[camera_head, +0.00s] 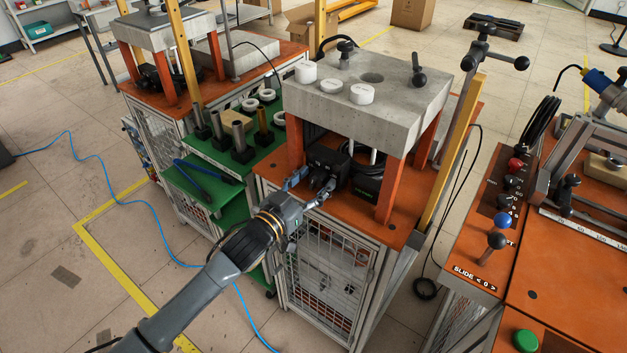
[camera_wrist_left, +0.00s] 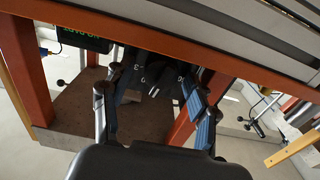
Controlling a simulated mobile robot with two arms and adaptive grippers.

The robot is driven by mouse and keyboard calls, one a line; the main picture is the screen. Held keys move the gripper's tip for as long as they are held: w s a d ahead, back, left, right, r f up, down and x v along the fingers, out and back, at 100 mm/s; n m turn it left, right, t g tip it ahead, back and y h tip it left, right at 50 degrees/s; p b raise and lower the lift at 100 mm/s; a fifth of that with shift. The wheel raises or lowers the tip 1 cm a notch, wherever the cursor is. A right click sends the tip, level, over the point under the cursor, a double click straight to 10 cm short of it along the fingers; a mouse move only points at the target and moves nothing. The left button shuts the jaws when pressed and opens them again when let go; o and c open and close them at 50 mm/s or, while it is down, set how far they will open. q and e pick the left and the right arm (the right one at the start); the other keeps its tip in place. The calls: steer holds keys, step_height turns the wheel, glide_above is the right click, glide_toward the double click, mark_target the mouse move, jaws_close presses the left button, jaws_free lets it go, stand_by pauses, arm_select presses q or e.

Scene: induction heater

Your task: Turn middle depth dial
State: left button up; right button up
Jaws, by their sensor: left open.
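A black control box (camera_head: 327,160) with dials sits on the orange work surface under the concrete block. My left gripper (camera_head: 308,189) reaches in from the front, its fingers open at the front of this box. In the left wrist view the dark box front (camera_wrist_left: 152,72), with a dark knob and white figures, lies between the two open fingers of my left gripper (camera_wrist_left: 158,92). Which dial is the middle one is hard to tell; the fingers partly cover the front. I cannot see clearly whether they touch a knob. My right gripper is out of view.
The concrete block (camera_head: 385,100) with white rings overhangs the box on orange legs (camera_head: 391,185). A second black box with a green display (camera_head: 367,184) sits close on the right. A wire-mesh cabinet (camera_head: 325,265) is below. A green tool shelf (camera_head: 208,190) stands left.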

arm_select(q)
steer(key=shift+w, duration=0.1)
steer(key=c, duration=1.2)
steer(key=shift+o, duration=0.2)
steer(key=shift+m, duration=0.3)
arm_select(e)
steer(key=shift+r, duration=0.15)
arm_select(q)
steer(key=m+p, duration=0.1)
steer(key=m, duration=0.3)
steer(key=shift+d, duration=0.1)
steer(key=m+p, duration=0.1)
steer(key=m, duration=0.2)
steer(key=shift+m, duration=0.4)
steer(key=shift+d+f+m, duration=0.1)
steer(key=shift+m, duration=1.1)
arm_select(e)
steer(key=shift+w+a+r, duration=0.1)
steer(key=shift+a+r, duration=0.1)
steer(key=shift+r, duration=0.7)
